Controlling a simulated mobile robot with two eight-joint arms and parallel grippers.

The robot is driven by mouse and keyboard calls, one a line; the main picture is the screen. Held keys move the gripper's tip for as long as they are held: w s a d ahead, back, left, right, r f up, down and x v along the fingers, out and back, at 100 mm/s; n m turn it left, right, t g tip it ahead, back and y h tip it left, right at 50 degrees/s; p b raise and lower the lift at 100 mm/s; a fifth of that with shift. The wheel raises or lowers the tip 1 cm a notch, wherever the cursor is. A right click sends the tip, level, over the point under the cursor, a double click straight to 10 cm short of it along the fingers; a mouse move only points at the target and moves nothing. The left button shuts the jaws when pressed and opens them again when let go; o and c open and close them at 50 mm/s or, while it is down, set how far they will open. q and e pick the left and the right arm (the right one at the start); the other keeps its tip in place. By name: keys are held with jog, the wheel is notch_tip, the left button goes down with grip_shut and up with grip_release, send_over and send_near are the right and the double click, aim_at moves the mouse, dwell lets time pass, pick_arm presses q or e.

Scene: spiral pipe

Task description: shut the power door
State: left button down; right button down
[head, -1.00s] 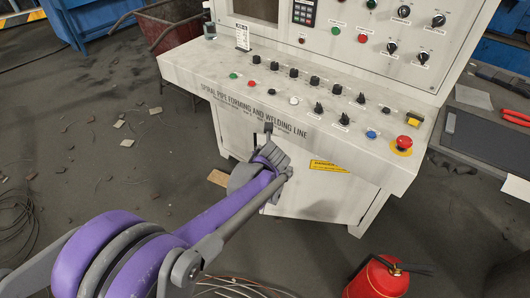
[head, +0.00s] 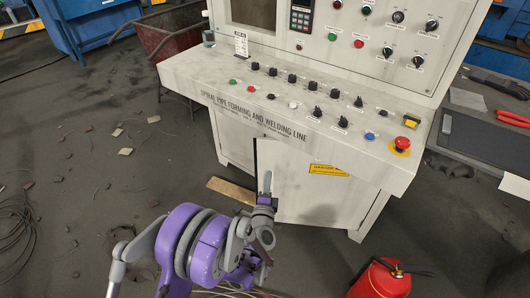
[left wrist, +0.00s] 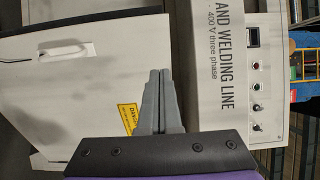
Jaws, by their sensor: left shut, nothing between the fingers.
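The white power door (head: 312,195), with a yellow danger label (head: 329,170), is under the front of the control console (head: 290,110). It stands ajar, with a dark gap along its left edge. In the left wrist view the door (left wrist: 75,90) fills the left side, showing its white handle (left wrist: 62,50) and the label (left wrist: 127,116). My left gripper (head: 266,182) is shut and empty, fingers pointing up, in front of the door's left edge in the head view. In the left wrist view its fingertips (left wrist: 160,74) overlap the door's edge beside the console; contact cannot be told. My right gripper is not in view.
A red fire extinguisher (head: 379,278) stands on the floor at the lower right. A wooden plank (head: 231,190) lies left of the door. Cables (head: 14,225) and debris are scattered on the left floor. A red bin (head: 170,40) stands behind.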

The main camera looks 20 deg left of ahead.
aim_at(274, 145)
pick_arm(q)
jog(key=w, duration=0.4)
jog(key=w+a, duration=0.1)
jog(key=w, duration=0.4)
jog(key=w+a, duration=0.1)
jog(key=w, duration=0.3)
jog(key=shift+w, duration=0.2)
